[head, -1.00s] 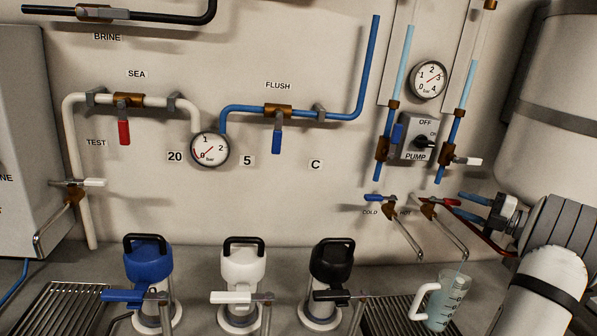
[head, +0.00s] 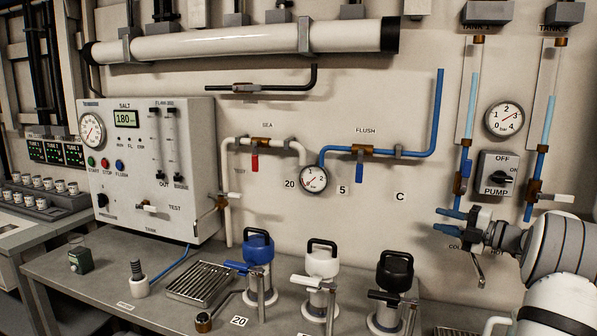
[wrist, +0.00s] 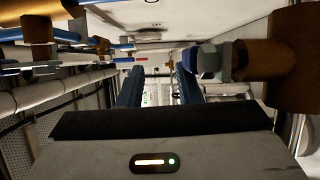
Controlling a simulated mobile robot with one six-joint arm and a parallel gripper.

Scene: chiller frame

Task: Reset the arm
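My gripper (head: 440,222) is at the right in the head view, held out leftward in front of the wall by the cold and hot taps. Its two blue fingers are apart with nothing between them. In the wrist view the fingers (wrist: 158,86) also stand apart with an empty gap. My white and grey arm hides part of the wall and most of the jug. A brown fitting (wrist: 265,75) looms close at the right of the wrist view.
The pump switch (head: 498,173) and two blue tank pipes are near the gripper. Blue, white and black capped housings (head: 322,262) stand on the bench below. The salt cabinet (head: 150,165) is on the left wall.

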